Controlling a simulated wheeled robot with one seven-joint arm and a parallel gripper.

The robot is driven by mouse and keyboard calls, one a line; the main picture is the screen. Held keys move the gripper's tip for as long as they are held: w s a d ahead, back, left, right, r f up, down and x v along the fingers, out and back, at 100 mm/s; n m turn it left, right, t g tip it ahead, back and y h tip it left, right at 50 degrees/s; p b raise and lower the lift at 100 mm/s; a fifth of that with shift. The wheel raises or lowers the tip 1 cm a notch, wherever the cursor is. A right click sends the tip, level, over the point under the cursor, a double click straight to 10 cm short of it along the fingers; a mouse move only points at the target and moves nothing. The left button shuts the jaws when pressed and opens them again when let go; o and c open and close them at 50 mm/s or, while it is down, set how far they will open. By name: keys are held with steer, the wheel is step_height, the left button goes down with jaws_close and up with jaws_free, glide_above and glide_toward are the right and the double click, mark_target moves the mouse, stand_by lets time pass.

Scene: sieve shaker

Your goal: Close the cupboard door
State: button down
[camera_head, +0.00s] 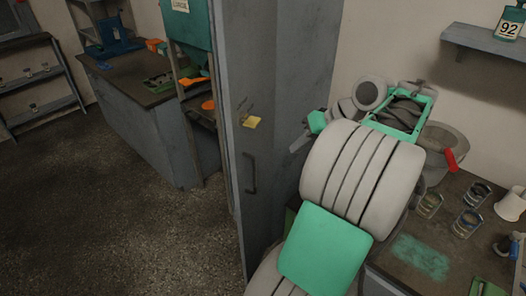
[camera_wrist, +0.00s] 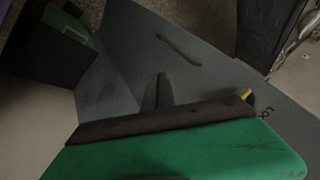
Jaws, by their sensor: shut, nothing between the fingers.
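My gripper (camera_head: 297,146) is right of the handle, partly hidden by my own arm. In the wrist view, the grey fingers (camera_wrist: 157,92) are together and empty in front of grey panels. The handle (camera_wrist: 178,48) shows beyond them, apart from the fingers. Contact between fingertips and panel is not clear.
A grey bench (camera_head: 160,125) with a dark top stands left of the cupboard. A worktop (camera_head: 400,262) with several small jars is on the right, below a wall shelf (camera_head: 485,40). The speckled floor (camera_head: 110,220) is clear at front left.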

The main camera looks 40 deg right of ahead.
steer(key=w+a+f+b, duration=0.1)
steer(key=w+a+f, duration=0.5)
steer(key=w+f, duration=0.1)
steer(key=shift+b, duration=0.4)
